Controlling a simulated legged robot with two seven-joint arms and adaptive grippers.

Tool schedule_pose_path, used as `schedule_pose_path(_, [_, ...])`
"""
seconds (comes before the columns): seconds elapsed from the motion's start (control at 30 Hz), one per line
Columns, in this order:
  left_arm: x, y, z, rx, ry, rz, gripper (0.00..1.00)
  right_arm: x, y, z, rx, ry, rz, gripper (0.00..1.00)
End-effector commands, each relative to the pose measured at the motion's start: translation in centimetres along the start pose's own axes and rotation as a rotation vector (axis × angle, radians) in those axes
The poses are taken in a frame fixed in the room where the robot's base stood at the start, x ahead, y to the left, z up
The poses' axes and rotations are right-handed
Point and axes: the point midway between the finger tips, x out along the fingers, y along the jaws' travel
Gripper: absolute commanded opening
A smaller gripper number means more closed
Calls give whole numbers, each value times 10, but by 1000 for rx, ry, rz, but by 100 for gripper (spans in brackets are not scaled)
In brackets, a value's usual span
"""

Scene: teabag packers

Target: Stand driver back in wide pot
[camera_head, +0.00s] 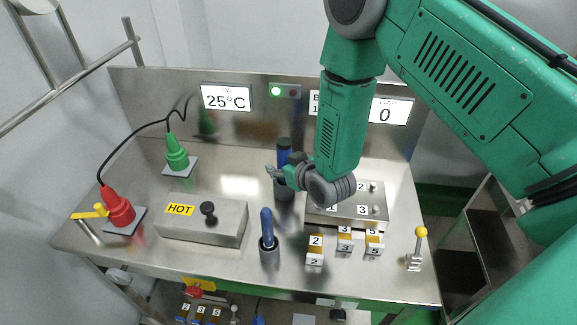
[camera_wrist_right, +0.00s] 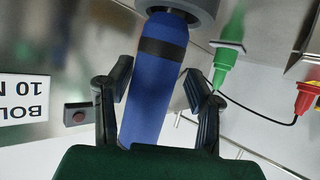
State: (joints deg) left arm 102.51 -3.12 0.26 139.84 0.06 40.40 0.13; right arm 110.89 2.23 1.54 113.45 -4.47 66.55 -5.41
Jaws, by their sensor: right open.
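A blue driver (camera_head: 284,158) stands upright in the rear grey pot (camera_head: 284,194), which looks the wider of two pots. My right gripper (camera_head: 274,172) is at the driver's handle, just above this pot, partly hiding both. In the right wrist view, the blue handle (camera_wrist_right: 153,85) with a dark band passes between the spread fingers of my right gripper (camera_wrist_right: 158,72). It meets the grey pot (camera_wrist_right: 190,8) at the top of that picture. The fingers are open, with a gap visible on the right side. My left gripper is not in view.
A second blue-handled tool (camera_head: 267,228) stands in a narrower pot (camera_head: 269,256) at the front. A HOT box (camera_head: 200,232) is to its left. Numbered blocks (camera_head: 345,245) and a metal box (camera_head: 345,212) are to the right. A yellow-topped lever (camera_head: 418,245) stands far right.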

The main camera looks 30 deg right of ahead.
Motion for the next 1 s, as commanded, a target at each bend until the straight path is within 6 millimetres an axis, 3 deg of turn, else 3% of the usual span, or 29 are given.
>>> schedule_pose_path(0.5, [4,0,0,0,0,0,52,-97,0,-1,-1,1,1,46])
schedule_pose_path(0.7, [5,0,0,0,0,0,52,-113,0,-1,0,3,1,46])
schedule_pose_path(1.0, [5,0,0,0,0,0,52,-115,0,-1,0,3,1,46])
